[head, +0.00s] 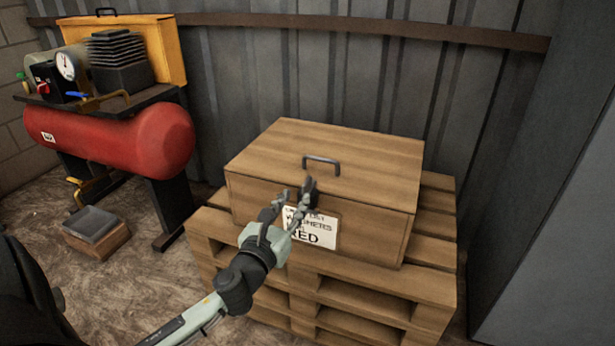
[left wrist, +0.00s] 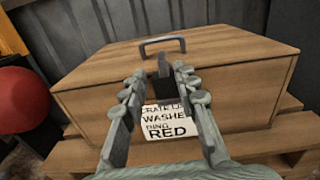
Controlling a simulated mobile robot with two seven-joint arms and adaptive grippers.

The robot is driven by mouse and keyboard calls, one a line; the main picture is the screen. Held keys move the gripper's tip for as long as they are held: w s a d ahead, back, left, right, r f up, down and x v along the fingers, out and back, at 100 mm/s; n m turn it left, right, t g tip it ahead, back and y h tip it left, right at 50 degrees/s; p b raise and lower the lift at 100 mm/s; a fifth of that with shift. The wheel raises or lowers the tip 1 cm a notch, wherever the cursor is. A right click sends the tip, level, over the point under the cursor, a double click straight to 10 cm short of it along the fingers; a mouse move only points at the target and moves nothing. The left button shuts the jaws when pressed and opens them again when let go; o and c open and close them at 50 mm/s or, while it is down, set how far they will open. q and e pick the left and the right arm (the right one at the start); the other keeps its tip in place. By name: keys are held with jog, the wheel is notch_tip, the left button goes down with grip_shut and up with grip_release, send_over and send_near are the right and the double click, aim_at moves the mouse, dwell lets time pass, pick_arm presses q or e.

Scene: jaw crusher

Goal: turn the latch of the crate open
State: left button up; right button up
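The wooden crate (head: 325,150) stands shut on a pallet, with a dark handle (head: 321,160) on its lid and a white label (head: 316,234) on its front. A dark latch (head: 310,187) sits at the top of the front face, just above the label. It also shows in the left wrist view (left wrist: 164,86), its narrow upper part pointing up. My left gripper (head: 294,194) is open in front of the crate. In the left wrist view its fingers (left wrist: 159,76) stand either side of the latch. I cannot tell whether they touch it. My right gripper is not in view.
The wooden pallets (head: 385,298) stick out below the crate's front. A red compressor tank (head: 115,138) stands at the left, with a small box (head: 93,232) on the floor by it. A corrugated wall (head: 400,85) is close behind, and a grey panel (head: 555,200) stands at the right.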

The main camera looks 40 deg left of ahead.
aim_at(303, 187)
pick_arm(q)
jog(key=shift+m, duration=0.3)
jog(key=x, duration=0.8)
jog(key=shift+d+r, duration=0.15)
jog(key=shift+r, duration=0.15)
jog(key=shift+c, duration=0.4)
grip_shut()
